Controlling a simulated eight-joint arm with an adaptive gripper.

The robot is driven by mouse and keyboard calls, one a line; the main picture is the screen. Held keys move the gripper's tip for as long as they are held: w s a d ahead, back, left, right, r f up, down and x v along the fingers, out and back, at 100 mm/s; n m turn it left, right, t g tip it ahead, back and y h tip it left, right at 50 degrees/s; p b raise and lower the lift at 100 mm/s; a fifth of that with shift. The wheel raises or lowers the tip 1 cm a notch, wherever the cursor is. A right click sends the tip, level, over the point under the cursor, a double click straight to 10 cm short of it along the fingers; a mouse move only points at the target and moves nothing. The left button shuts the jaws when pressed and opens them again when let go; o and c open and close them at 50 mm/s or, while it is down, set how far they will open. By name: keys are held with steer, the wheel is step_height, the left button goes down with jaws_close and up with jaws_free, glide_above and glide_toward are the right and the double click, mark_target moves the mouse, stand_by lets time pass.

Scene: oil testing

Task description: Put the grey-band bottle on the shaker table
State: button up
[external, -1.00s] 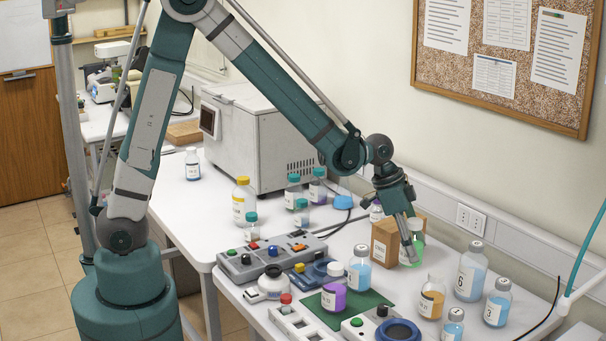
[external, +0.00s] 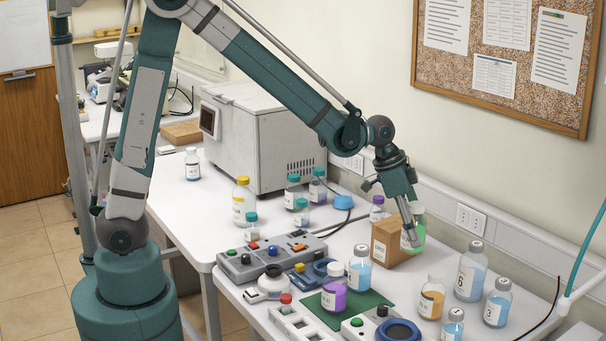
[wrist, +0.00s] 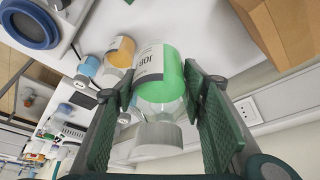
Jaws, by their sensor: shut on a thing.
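The bottle with green liquid and a grey-white cap (external: 419,228) is in my gripper (external: 413,244), beside the brown box. In the wrist view the bottle (wrist: 158,98) sits between the two green finger pads (wrist: 165,115), its cap towards the camera and a white label on its side. My gripper is shut on it. In the external view the fingers partly cover the bottle, and it appears raised a little off the bench. I cannot tell for sure which bench device is the shaker table; a white device with a blue round top (external: 398,331) stands at the front edge.
The brown box (external: 388,243) is just left of the held bottle. To its right and front stand an orange bottle (external: 431,299), a large blue bottle (external: 470,272) and smaller blue ones. A green mat (external: 370,303), a purple bottle (external: 333,297) and button devices (external: 270,257) crowd the front left.

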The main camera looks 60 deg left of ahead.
steer(key=w+a+n+t+y, duration=0.15)
steer(key=w+a+n, duration=0.35)
steer(key=a, duration=0.9)
steer(key=w+a+n+y, duration=0.2)
steer(key=w+a+n, duration=0.2)
steer(key=a, duration=1)
steer(key=s+a+n+g+y+p, duration=0.2)
steer(key=a+n, duration=0.7)
steer(key=a, duration=2)
steer(key=shift+t+y, duration=0.35)
steer(key=shift+y, duration=0.2)
steer(key=shift+w+d+f, duration=0.15)
steer(key=shift+f, duration=0.65)
steer(key=shift+w+d+f, duration=0.15)
steer(key=shift+f, duration=0.6)
steer(key=shift+w+d+f, duration=0.15)
steer(key=shift+f, duration=0.65)
steer(key=shift+f, duration=2.9)
steer(key=shift+f, duration=0.1)
steer(key=shift+f, duration=2)
